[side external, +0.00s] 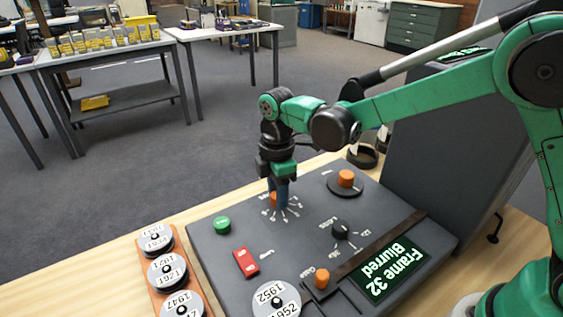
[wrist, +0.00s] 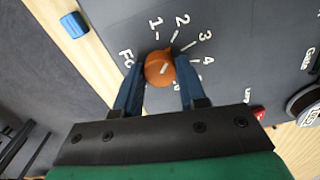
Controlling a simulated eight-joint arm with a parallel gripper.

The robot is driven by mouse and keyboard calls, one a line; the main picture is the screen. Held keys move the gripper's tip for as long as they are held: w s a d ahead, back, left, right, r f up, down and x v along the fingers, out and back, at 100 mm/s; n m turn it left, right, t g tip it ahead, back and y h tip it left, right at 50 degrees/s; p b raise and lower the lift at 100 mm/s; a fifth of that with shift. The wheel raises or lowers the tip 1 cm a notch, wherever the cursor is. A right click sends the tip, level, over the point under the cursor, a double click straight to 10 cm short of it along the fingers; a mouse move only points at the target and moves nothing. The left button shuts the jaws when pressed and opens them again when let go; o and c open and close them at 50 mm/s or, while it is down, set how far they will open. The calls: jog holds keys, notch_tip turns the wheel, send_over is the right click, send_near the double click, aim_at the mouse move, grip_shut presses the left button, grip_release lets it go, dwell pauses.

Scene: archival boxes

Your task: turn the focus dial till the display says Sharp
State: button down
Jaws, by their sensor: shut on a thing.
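The focus dial (wrist: 159,68) is a round orange knob with a short pale line on its top. Numbers from 1 upward are printed around it, and the label starting "Fo" is partly hidden. The pale line slants up and right; I cannot tell exactly which number it meets. My gripper (wrist: 157,85) has its blue fingers on either side of the dial, shut on it. In the side external view my gripper (side external: 279,190) points straight down, and only a sliver of the dial (side external: 273,198) shows. The display (side external: 388,269) reads "Frame 32 Blurred" in green-white letters.
The grey panel also bears a green button (side external: 222,225), a red switch (side external: 246,263), a black knob (side external: 341,229) and orange knobs (side external: 346,178) (side external: 322,278). A tall grey housing (side external: 430,140) rises behind.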

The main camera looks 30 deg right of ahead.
jog(key=shift+m, duration=2.8)
jog(key=shift+c, duration=2.4)
grip_release()
jog(key=shift+r, duration=0.1)
jog(key=shift+r, duration=2.75)
